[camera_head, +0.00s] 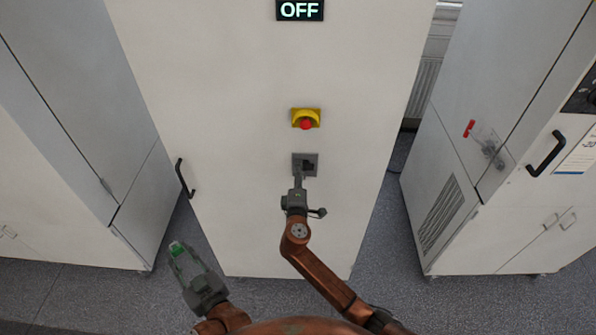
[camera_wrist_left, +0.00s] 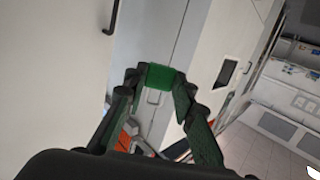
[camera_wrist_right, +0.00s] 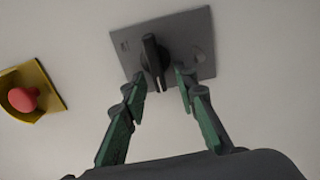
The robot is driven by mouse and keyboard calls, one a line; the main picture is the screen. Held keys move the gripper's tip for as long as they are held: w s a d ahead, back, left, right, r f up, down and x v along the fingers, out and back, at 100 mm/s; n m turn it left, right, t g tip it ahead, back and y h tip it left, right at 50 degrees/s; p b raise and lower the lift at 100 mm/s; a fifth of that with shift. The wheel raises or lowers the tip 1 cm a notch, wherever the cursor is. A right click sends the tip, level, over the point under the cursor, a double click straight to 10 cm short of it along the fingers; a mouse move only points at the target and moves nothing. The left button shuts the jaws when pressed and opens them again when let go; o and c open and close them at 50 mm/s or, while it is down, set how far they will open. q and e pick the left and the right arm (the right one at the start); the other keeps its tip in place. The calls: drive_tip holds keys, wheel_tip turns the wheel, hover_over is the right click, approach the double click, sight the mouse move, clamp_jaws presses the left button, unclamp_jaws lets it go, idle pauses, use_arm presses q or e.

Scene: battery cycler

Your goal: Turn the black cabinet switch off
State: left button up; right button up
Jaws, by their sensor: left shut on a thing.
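The black cabinet switch (camera_wrist_right: 153,60) is a dark knob on a square grey plate (camera_wrist_right: 206,42), set in the front of the white cabinet (camera_head: 230,110). In the right wrist view the knob stands roughly upright, leaning slightly. The plate also shows in the head view (camera_head: 312,157), partly covered by my right gripper (camera_head: 300,178). My right gripper's fingers are apart, with tips just below the knob, one on each side; I cannot tell if either touches. My left gripper (camera_head: 177,247) is low at the left, shut on a small green thing (camera_wrist_left: 160,76).
A lit display (camera_head: 300,10) on the cabinet reads OFF. A red button on a yellow mount (camera_head: 306,118) sits just above the switch plate. A black handle (camera_head: 185,178) is on the cabinet's left edge. Other white cabinets stand at left and right (camera_head: 500,120).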

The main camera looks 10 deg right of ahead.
drive_tip(key=v, duration=1.2)
drive_tip(key=s+d+f+m+g+y+b, duration=0.1)
drive_tip(key=s+d+f+g+b, duration=0.15)
drive_tip(key=f, duration=1.75)
drive_tip(key=s+d+f+g+y+b, duration=0.1)
drive_tip(key=d+f+g+y+b, duration=0.2)
drive_tip(key=f, duration=1.6)
drive_tip(key=s+d+f+m+g+b, duration=0.1)
drive_tip(key=s+d+f+g, duration=0.1)
drive_tip(key=s+f, duration=0.45)
drive_tip(key=s+d+f+m+g+b, duration=0.1)
drive_tip(key=s+d+f+m+g, duration=0.15)
drive_tip(key=f, duration=0.65)
drive_tip(key=s+d+f+m+g+b, duration=0.1)
drive_tip(key=s+f, duration=0.5)
drive_tip(key=f, duration=0.2)
drive_tip(key=s+d+f+m+g+b, duration=0.1)
drive_tip(key=s+d+f+m, duration=0.1)
drive_tip(key=s+f, duration=0.5)
drive_tip(key=s+d+f+m+g+b, duration=0.2)
drive_tip(key=s+f, duration=0.5)
drive_tip(key=s, duration=1)
drive_tip(key=s+d+f+m+g+b, duration=0.1)
drive_tip(key=s+d+f+m, duration=0.3)
drive_tip(key=s+f, duration=0.4)
drive_tip(key=s+g, duration=0.1)
drive_tip(key=s, duration=0.4)
drive_tip(key=shift+y, duration=0.4)
